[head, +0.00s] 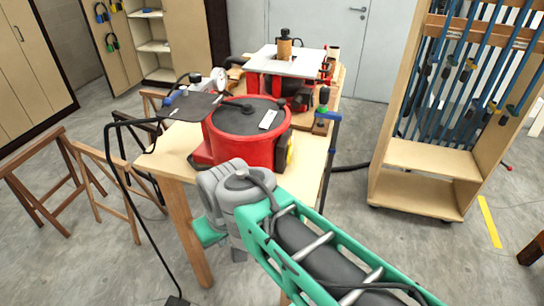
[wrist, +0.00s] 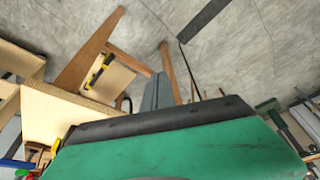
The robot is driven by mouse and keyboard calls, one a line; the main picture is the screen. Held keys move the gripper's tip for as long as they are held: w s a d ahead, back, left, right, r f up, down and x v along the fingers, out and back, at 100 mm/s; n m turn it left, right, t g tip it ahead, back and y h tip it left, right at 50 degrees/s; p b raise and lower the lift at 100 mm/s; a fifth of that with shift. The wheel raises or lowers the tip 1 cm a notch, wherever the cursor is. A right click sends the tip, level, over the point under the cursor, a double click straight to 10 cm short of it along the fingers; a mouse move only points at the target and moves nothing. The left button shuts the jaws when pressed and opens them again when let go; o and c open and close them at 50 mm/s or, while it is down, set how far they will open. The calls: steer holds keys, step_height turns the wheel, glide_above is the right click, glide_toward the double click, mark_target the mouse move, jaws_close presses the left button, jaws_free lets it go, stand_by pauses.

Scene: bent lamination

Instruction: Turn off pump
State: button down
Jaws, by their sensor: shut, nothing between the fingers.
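A red round machine with a dark lid (head: 245,118), which looks like the pump, stands on a light wooden worktable (head: 180,150). A white label lies on its lid and a yellow part shows on its right side. A round white gauge (head: 219,78) stands behind it, with small blue and grey fittings beside it. I cannot make out a switch. My gripper (wrist: 158,92) is shut and empty in the wrist view. In the head view my grey wrist is in front of the table's near edge, below the red machine and apart from it; the fingertips are hard to make out there.
A white-topped machine (head: 287,62) stands behind on the worktable. Wooden sawhorses (head: 100,185) stand at left. A clamp rack (head: 425,185) stands at right. The floor between table and rack is mostly clear.

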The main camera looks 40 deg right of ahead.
steer(key=w+d+r+m+t+y+b, duration=0.1)
steer(key=w+d+r+m, duration=0.3)
steer(key=d, duration=0.5)
steer(key=w+d+r+m+t+b, duration=0.1)
steer(key=w+d+r, duration=0.4)
steer(key=d, duration=0.4)
steer(key=s+d+r+m+t, duration=0.1)
steer(key=s+d, duration=0.3)
steer(key=d, duration=0.4)
steer(key=s+d+r+m, duration=0.1)
steer(key=s+d, duration=0.2)
steer(key=d, duration=0.5)
steer(key=shift+s+m+t, duration=0.35)
steer(key=shift+m+t, duration=0.05)
